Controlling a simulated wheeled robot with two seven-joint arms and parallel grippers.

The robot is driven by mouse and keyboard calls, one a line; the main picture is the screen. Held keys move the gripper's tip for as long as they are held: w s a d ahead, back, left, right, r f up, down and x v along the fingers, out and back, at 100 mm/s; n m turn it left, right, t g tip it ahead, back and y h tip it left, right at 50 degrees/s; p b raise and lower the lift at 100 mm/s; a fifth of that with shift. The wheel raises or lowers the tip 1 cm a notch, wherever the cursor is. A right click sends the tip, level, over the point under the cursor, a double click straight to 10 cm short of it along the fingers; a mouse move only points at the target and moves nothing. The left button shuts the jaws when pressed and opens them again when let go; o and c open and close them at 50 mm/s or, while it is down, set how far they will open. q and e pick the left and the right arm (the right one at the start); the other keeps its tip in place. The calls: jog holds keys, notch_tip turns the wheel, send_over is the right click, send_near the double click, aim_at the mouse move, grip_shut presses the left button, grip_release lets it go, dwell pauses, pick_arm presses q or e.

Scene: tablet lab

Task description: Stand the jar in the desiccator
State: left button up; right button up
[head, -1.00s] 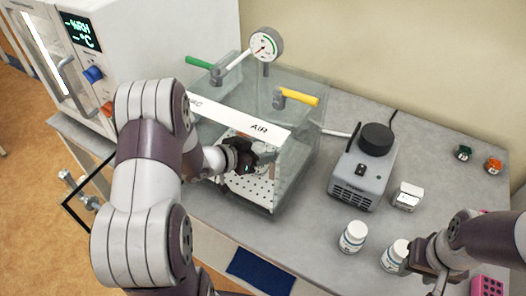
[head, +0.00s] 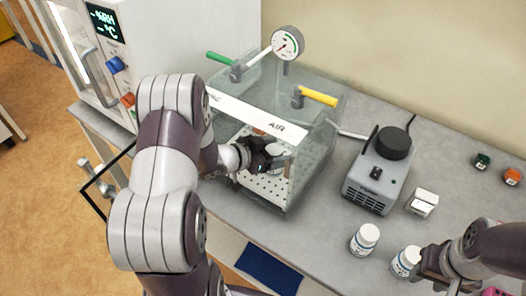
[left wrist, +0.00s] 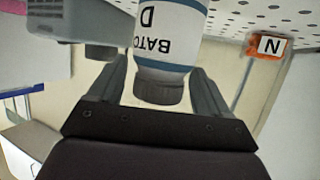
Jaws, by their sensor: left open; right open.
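The desiccator (head: 318,155) is a clear-walled box with a white AIR strip, its front open. My left gripper (head: 272,158) reaches inside, low over the white perforated plate (head: 270,187). In the left wrist view the jar (left wrist: 172,42), white with a blue band and BATCH D label, appears upside down, its base side toward the perforated plate. Its grey cap (left wrist: 160,88) is between the open left fingers; contact cannot be told. My right gripper (head: 425,266) is open beside a white jar (head: 406,262) on the bench. Another white jar (head: 365,239) stands left of it.
An orange item labelled N (left wrist: 268,46) is also at the perforated plate. A grey pump (head: 378,180) and a small white box (head: 422,203) stand right of the desiccator. A black-framed door (head: 100,188) hangs open at left. A gauge (head: 288,42) and yellow valve handle (head: 318,97) sit on top.

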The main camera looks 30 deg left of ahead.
pick_arm(q)
jog(key=s+a+r+n+g+y, duration=0.2)
jog(key=s+a+r+y, duration=0.2)
jog(key=s+a+y, duration=0.2)
jog(key=s+d+f+n+g+y, duration=0.1)
jog(key=s+d+n+g, duration=0.2)
jog(key=s+d+g, duration=0.5)
jog(key=s+d, duration=0.3)
jog(key=s, duration=0.2)
jog(key=shift+f+n, duration=0.2)
jog(key=shift+n, duration=0.2)
